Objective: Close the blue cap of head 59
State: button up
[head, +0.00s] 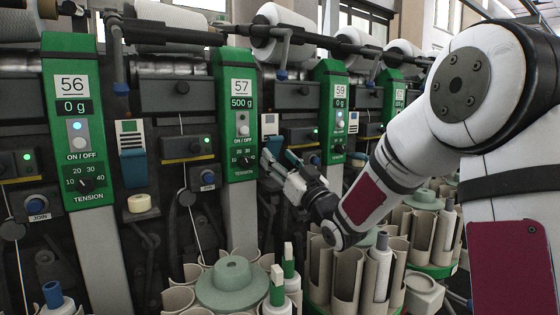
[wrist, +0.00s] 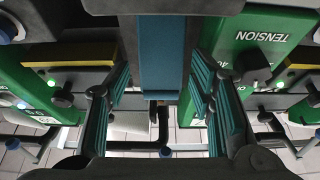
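The green panel of head 59 (head: 327,110) stands right of centre in the head view, reading 0 g with a lit button. Left of it is a small box with a pale label (head: 269,122); my gripper hides its lower part. In the wrist view a blue cap (wrist: 162,45) with a dark frame fills the upper middle, beside a green panel marked TENSION (wrist: 262,30). I cannot tell how far the cap stands open. My gripper (head: 277,159) is open, its teal-padded fingers apart, one on each side of the blue piece in the wrist view. I see no clear contact.
Panel 57 (head: 238,115) stands close left of my gripper, and panel 56 (head: 75,120) farther left. Another blue-fronted box (head: 132,165) hangs between them. Tension knobs stick out from the panels. Below are beige tubes and a green holder (head: 232,288).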

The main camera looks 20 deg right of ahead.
jog(key=v, duration=0.7)
jog(key=shift+s, duration=0.25)
jog(key=shift+f, duration=0.15)
